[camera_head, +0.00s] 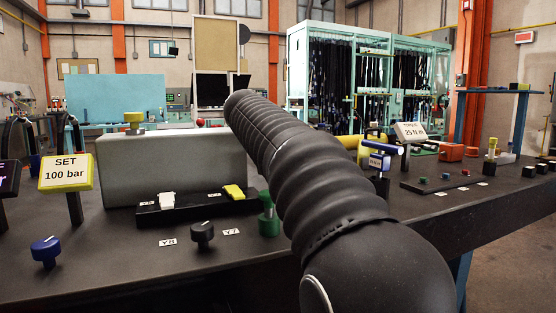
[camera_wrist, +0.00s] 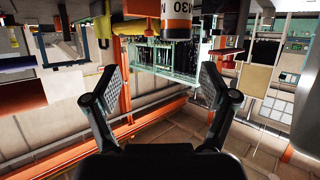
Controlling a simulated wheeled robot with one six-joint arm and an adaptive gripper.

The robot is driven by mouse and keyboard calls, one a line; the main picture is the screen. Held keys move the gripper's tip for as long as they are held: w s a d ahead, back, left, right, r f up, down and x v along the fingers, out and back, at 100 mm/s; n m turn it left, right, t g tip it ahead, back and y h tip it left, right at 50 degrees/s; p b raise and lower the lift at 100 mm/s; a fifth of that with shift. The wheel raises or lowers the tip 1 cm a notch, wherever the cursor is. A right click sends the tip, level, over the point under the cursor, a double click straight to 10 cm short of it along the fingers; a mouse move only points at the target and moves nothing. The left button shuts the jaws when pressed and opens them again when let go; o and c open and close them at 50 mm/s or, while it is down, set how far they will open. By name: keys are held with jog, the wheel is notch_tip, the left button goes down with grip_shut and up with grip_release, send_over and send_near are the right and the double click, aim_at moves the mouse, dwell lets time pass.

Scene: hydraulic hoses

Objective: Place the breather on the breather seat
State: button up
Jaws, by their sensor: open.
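My gripper (camera_wrist: 160,88) is open and empty in the wrist view, with its two padded fingers spread wide apart. In the head view my own arm hides it. A yellow-topped cap (camera_head: 134,119) stands on top of the grey tank (camera_head: 165,168) at the left of the bench. Another small yellow-topped piece (camera_head: 491,149) stands at the far right of the bench. I cannot tell which of these, if either, is the breather, nor pick out the breather seat. The wrist view is upside down and shows no part between the fingers.
A dark bench (camera_head: 120,268) carries a blue knob (camera_head: 46,251), a black knob (camera_head: 202,233), a green fitting (camera_head: 268,215) and a yellow "SET 100 bar" sign (camera_head: 66,172). A hose cabinet (camera_head: 298,75) stands behind.

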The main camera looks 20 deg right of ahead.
jog(key=shift+y, duration=0.3)
jog(key=w+d+f, duration=0.1)
jog(key=w, duration=0.1)
jog(key=w+d+f, duration=0.1)
jog(key=w+f, duration=0.1)
jog(key=w, duration=0.1)
jog(key=w+d+f+p, duration=0.1)
jog(key=w+d, duration=0.1)
jog(key=w, duration=0.1)
jog(key=shift+d+f, duration=0.1)
jog(key=shift+f, duration=0.25)
jog(key=shift+p+x, duration=0.65)
jog(key=shift+x, duration=2.5)
jog(key=shift+f, duration=0.2)
jog(key=shift+c, duration=0.3)
jog(key=c, duration=1.5)
jog(key=shift+r, duration=0.1)
